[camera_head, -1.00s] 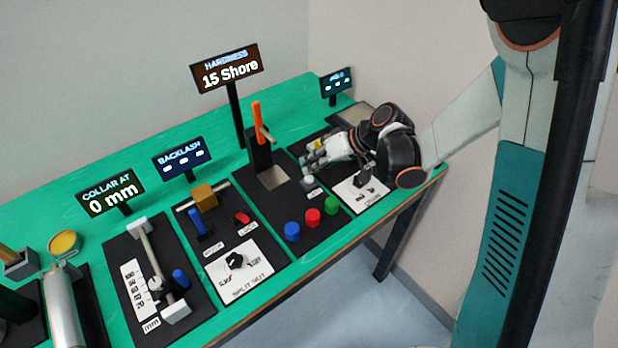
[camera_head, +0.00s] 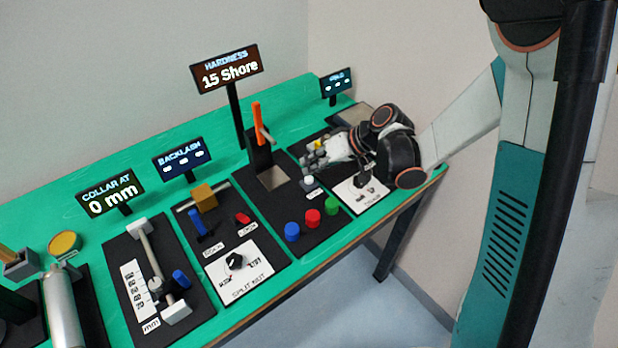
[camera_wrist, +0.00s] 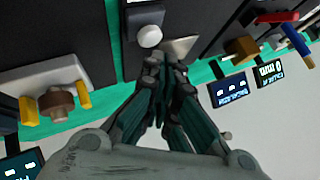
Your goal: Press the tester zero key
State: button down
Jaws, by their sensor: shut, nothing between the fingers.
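The hardness tester stands on a black panel, with an orange lever (camera_head: 257,122) and a display (camera_head: 226,70) reading 15 Shore. A small white key (camera_head: 308,182) sits on this panel. In the wrist view a round white key (camera_wrist: 149,36) shows just beyond my fingertips. My gripper (camera_wrist: 165,62) is shut and empty, its fingertips close together. In the head view my gripper (camera_head: 310,160) hangs just behind the white key. The fingertips look close to the key but apart from it; the height gap is hard to judge.
Blue (camera_head: 292,231), red (camera_head: 313,216) and green (camera_head: 331,205) cylinders stand at the panel's front. A white dial plate (camera_head: 361,196) lies right of the key, under my wrist. The split nut panel (camera_head: 245,270) is to the left. A grey wall (camera_head: 400,60) is behind.

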aim_at(311, 176)
jog(key=shift+f+b, duration=0.4)
jog(key=shift+f, duration=0.05)
jog(key=shift+f+b, duration=0.5)
dwell(0.6)
jog(key=shift+r, duration=0.15)
dwell(0.3)
jog(key=shift+r+p, duration=0.6)
jog(key=shift+r, duration=0.2)
jog(key=shift+r, duration=0.15)
jog(key=shift+r+p, duration=1.7)
jog(key=shift+r, duration=0.7)
